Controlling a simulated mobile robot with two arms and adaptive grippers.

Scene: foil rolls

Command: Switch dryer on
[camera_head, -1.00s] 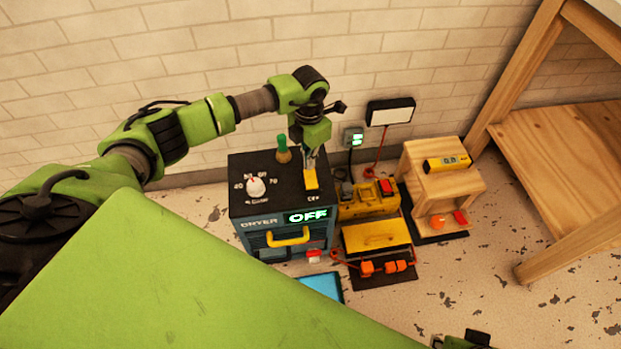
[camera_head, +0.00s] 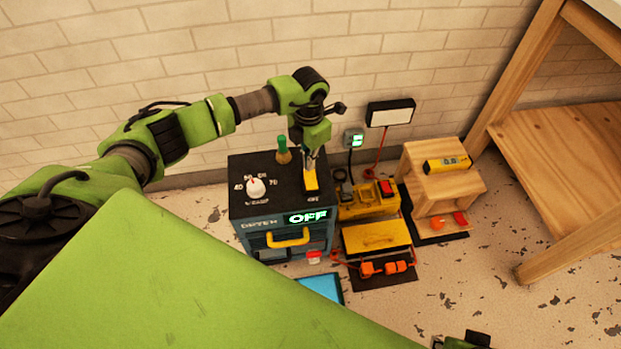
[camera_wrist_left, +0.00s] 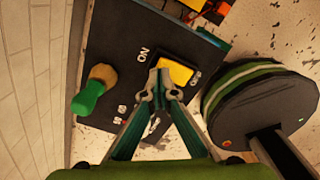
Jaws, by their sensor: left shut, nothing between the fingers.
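The dryer (camera_head: 282,241) is a dark box with a blue front, and its display (camera_head: 307,216) reads OFF in green. A yellow rocker switch (camera_head: 311,182) sits on its top, with ON and OFF labels beside it. The switch also shows in the left wrist view (camera_wrist_left: 174,73). My left gripper (camera_head: 311,160) points down over the switch; its shut, empty fingertips (camera_wrist_left: 162,92) are at the switch's near edge in the wrist view. I cannot tell whether they touch it. My right gripper is not clearly in view.
A white knob (camera_head: 256,188) and a green-handled brush (camera_head: 283,150) are on the dryer top. A yellow machine (camera_head: 368,203), a wooden stand (camera_head: 440,182) and a lamp panel (camera_head: 390,112) stand to the right. A brick wall is close behind.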

